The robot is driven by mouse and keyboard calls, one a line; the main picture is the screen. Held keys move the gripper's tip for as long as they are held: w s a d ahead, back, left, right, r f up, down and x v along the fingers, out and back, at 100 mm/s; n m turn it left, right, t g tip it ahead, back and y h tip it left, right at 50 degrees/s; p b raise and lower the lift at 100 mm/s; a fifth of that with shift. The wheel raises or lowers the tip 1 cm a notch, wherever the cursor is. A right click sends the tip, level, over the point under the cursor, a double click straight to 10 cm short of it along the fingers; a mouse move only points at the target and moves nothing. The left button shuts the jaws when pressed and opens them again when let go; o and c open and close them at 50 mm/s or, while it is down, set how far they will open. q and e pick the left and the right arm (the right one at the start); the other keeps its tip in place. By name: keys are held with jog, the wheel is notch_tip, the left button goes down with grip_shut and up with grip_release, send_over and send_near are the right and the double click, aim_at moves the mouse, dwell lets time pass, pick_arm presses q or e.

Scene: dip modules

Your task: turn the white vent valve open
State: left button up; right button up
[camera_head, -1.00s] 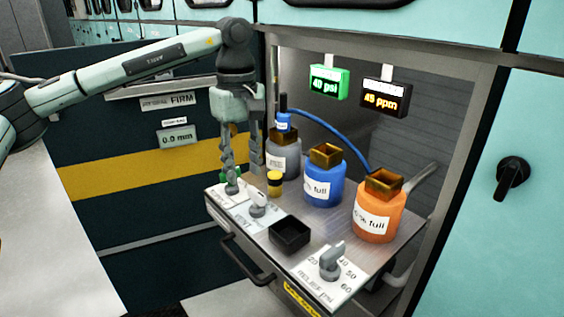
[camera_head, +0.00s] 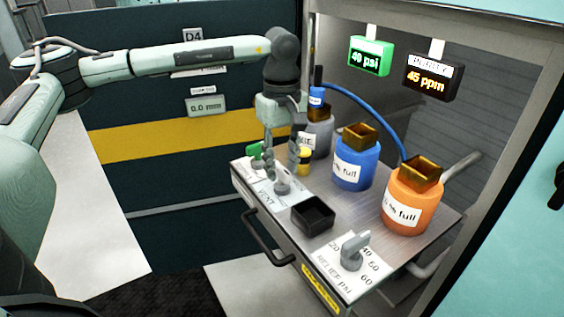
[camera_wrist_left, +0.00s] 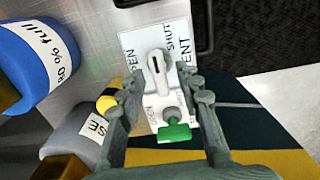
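The white vent valve (camera_head: 281,184) sits on its label plate at the left front part of the metal shelf. In the left wrist view the white handle (camera_wrist_left: 158,70) stands between OPEN and SHUT lettering. My left gripper (camera_head: 275,172) points down at the valve. In the left wrist view its two fingers (camera_wrist_left: 161,84) are apart, one on each side of the handle; I cannot tell whether they touch it. My right gripper is not in view.
A green-handled valve (camera_head: 256,156) sits close behind. A black tray (camera_head: 313,216) and grey relief knob (camera_head: 353,248) lie to the right.

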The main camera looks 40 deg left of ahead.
pick_arm(q)
grip_shut()
